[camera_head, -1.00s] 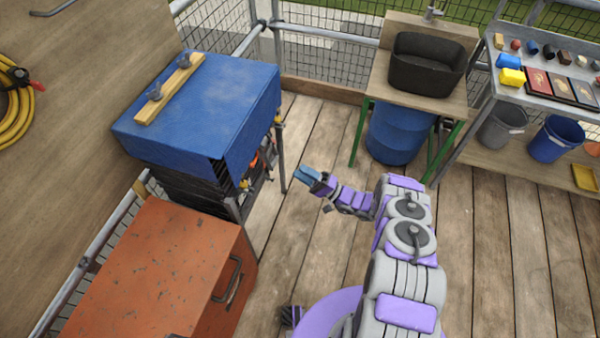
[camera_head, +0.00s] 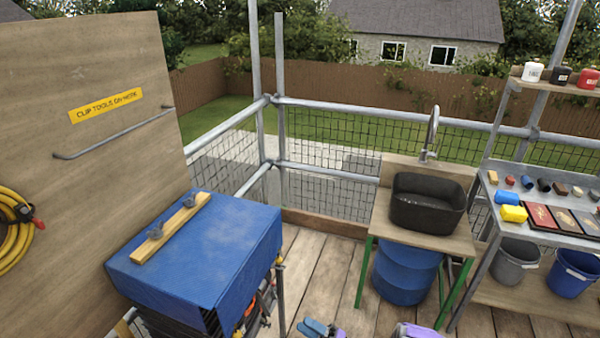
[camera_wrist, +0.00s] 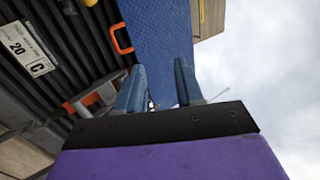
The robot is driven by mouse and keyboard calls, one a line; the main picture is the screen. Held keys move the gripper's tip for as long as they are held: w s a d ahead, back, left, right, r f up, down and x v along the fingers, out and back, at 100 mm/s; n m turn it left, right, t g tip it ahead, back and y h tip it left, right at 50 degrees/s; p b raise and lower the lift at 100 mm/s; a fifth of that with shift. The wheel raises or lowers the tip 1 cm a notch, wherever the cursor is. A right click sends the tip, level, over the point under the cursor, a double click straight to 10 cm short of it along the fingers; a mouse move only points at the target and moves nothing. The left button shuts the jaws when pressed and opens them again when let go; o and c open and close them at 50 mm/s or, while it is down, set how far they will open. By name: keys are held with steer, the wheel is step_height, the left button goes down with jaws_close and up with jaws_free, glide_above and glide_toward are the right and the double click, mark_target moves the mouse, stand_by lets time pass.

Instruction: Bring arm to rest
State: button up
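My gripper (camera_head: 314,327) shows only in part at the bottom edge of the head view, over the wooden deck. Most of my arm is below the frame. In the wrist view, the two blue fingers of my gripper (camera_wrist: 160,72) stand apart with nothing held between them. Behind them are a blue cover (camera_wrist: 160,30) and dark slatted stacks at the left. No task object touches the fingers.
A blue-covered stack (camera_head: 215,250) with a wooden bar stands at left, near a wooden board (camera_head: 90,170). A sink (camera_head: 427,203) above a blue barrel (camera_head: 405,272) and a metal shelf (camera_head: 560,232) stand right. Railings enclose the back. Bare deck (camera_head: 325,262) lies between.

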steer(key=s+a+r+n+g+h, duration=0.1)
steer(key=s+a+r+n+g, duration=0.1)
steer(key=r+g, duration=0.4)
steer(key=s+a+r+n+g+h, duration=0.1)
steer(key=a+r+n+g, duration=0.15)
steer(key=r+g, duration=0.4)
steer(key=s+r+n+g+h, duration=0.25)
steer(key=s+r+h, duration=0.35)
steer(key=s+r, duration=0.5)
steer(key=s+d+r+t+h, duration=0.1)
steer(key=s+d+r+h, duration=0.2)
steer(key=s, duration=0.5)
steer(key=s+d+r+m+t+h, duration=0.1)
steer(key=s+d+r+t+h, duration=0.1)
steer(key=s+d+r+h, duration=0.2)
steer(key=s+d+r+m+t+h, duration=0.1)
steer(key=s+d+r+h, duration=0.2)
steer(key=s+d+h, duration=0.4)
steer(key=s+d, duration=0.1)
steer(key=s, duration=0.4)
steer(key=shift+r+t, duration=0.4)
